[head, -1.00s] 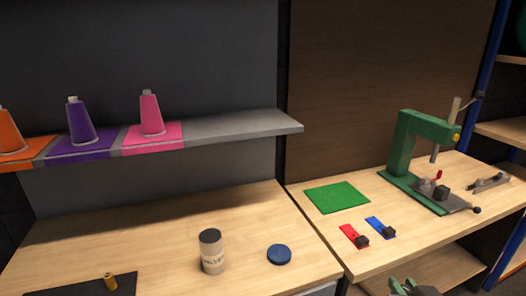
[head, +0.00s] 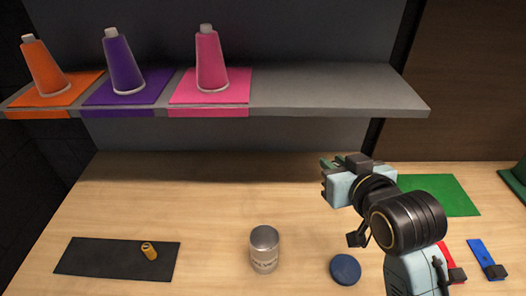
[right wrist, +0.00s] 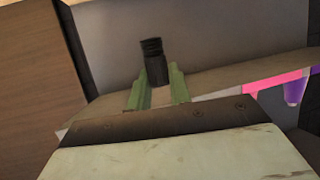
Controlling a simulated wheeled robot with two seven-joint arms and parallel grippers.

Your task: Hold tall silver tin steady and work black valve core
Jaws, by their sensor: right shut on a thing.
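The silver tin (head: 264,252) stands upright on the wooden bench in the head view, with a pale label around its lower part. My right gripper (head: 345,164) is raised above the bench, to the right of and beyond the tin in the picture, apart from it. In the right wrist view its green fingers (right wrist: 156,84) are shut on a black ridged cylinder (right wrist: 152,59), which looks like the black valve core. The fingers hide its lower end. My left gripper is not in view.
A round blue lid (head: 345,268) lies right of the tin. A brass piece (head: 149,251) lies on a black mat (head: 90,258) at left. A grey shelf (head: 330,90) with cones overhangs the back. A green mat (head: 438,194) lies at right. Bench between black mat and tin is clear.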

